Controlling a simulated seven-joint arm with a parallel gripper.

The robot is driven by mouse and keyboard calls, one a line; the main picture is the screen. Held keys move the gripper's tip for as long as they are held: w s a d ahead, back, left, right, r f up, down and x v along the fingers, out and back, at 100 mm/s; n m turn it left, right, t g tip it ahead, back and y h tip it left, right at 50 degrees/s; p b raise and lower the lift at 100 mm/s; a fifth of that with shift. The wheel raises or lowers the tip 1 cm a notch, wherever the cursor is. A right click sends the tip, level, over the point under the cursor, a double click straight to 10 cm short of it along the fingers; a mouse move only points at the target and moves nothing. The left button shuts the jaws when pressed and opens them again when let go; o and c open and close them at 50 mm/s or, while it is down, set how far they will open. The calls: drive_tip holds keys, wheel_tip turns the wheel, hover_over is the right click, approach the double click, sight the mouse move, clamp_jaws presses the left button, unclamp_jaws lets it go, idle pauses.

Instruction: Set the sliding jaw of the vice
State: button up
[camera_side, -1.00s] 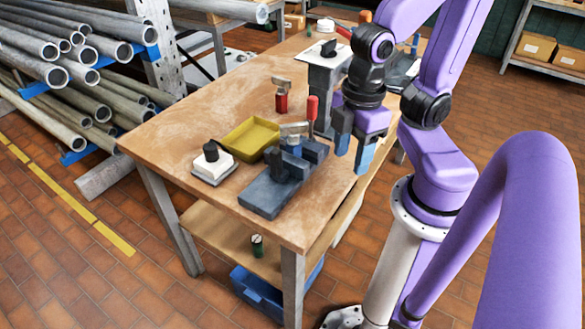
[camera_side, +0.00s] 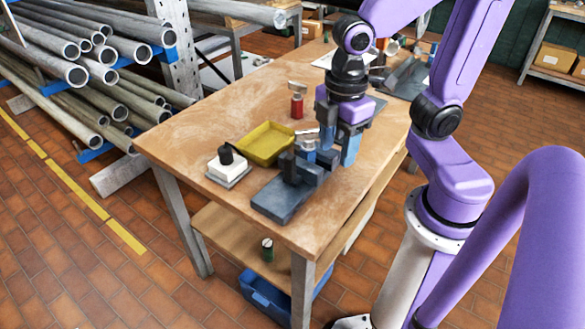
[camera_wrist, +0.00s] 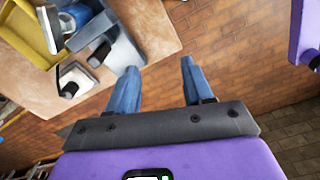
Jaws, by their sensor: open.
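The vice is a blue-grey block on the near right part of the bench; its flat base (camera_side: 278,203) is clear to see in the side view. Its upright jaw blocks (camera_side: 308,172) stand toward the far end, and I cannot tell which one slides. My gripper (camera_side: 338,155) points down just right of and behind these blocks, partly covering them. Its blue fingers are apart, with nothing seen between them. In the wrist view, my gripper (camera_wrist: 158,70) is open over the bench edge and floor. The vice (camera_wrist: 122,52) shows beyond the left finger. Contact is unclear.
A yellow tray (camera_side: 265,144) lies left of the vice, with a white block with a black knob (camera_side: 228,167) in front of it. A red-handled item (camera_side: 297,104) stands behind. The bench's (camera_side: 195,135) left part is clear.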

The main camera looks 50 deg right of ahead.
sight(290, 168)
drive_tip(key=w+d+r+n, duration=0.1)
drive_tip(key=w+n, duration=0.1)
drive_tip(key=w, duration=0.4)
drive_tip(key=w+d+r+n, duration=0.2)
drive_tip(key=w, duration=0.5)
wheel_tip(290, 168, down, 18)
drive_tip(key=shift+r, duration=0.15)
drive_tip(key=shift+a, duration=0.1)
clamp_jaws()
